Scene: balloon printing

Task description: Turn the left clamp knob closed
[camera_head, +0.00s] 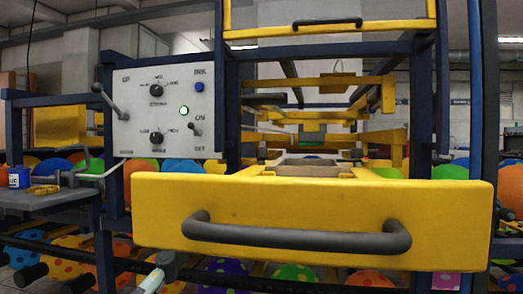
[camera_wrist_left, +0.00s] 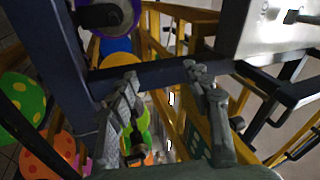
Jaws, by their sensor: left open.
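My left gripper (camera_wrist_left: 168,78) shows in the left wrist view with its two grey fingers spread wide apart and nothing held between them. Its fingertips are in front of a dark blue frame bar, with yellow rails behind. I cannot pick out the left clamp knob with certainty in either view. In the head view, a small dark fitting (camera_head: 355,154) stands at the right of the grey tray (camera_head: 308,170) behind the yellow drawer front; I cannot tell whether it is a clamp knob. My right gripper is in neither view.
The yellow drawer front (camera_head: 300,195) with its grey handle (camera_head: 296,239) spans the near side. A control panel (camera_head: 150,85) with two black dials is at the left, beside dark blue posts. A blue bottle (camera_head: 19,177) stands on the side shelf. Coloured balloons lie behind and below.

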